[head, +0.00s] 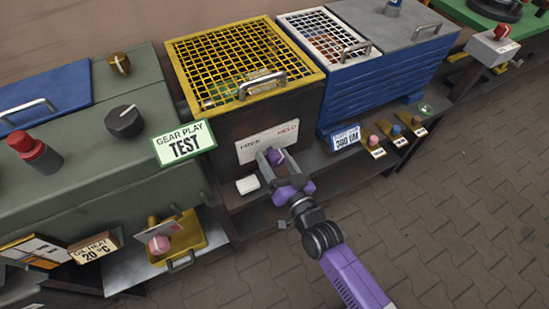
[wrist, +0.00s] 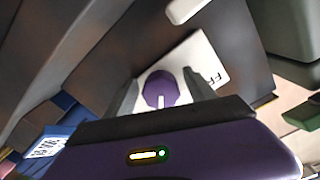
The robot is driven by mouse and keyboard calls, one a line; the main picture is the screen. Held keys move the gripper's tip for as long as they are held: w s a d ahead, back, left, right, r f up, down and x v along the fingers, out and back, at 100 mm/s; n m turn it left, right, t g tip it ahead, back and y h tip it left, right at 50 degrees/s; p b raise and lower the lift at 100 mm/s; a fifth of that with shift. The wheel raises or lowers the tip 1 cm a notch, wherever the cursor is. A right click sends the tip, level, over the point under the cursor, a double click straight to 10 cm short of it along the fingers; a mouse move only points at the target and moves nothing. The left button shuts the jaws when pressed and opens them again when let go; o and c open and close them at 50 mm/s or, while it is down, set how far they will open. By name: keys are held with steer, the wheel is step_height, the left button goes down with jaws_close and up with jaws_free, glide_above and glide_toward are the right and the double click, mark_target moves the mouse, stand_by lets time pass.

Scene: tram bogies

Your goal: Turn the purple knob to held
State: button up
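The purple knob (head: 276,156) sits on a white plate (head: 251,146) on the front of the dark box with the yellow mesh lid. The plate reads FREE at its left and HELD at its right in the head view. My gripper (head: 277,163) reaches the plate with one finger on each side of the knob. In the wrist view the knob (wrist: 160,88) lies between the spread fingers, with a visible gap at the left finger. A white pointer mark shows at the knob's lower edge there. Part of the FREE lettering shows; HELD is hidden in that view.
The yellow mesh lid (head: 245,62) has a metal handle. A white block (head: 248,185) lies on the ledge below the plate. A 380 UM sign (head: 346,139) and several small coloured knobs stand to the right. A GEAR PLAY TEST sign (head: 184,143) is at left. The paved floor is clear.

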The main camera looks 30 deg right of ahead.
steer(key=s, duration=0.8)
steer(key=shift+w, duration=0.1)
stand_by(0.5)
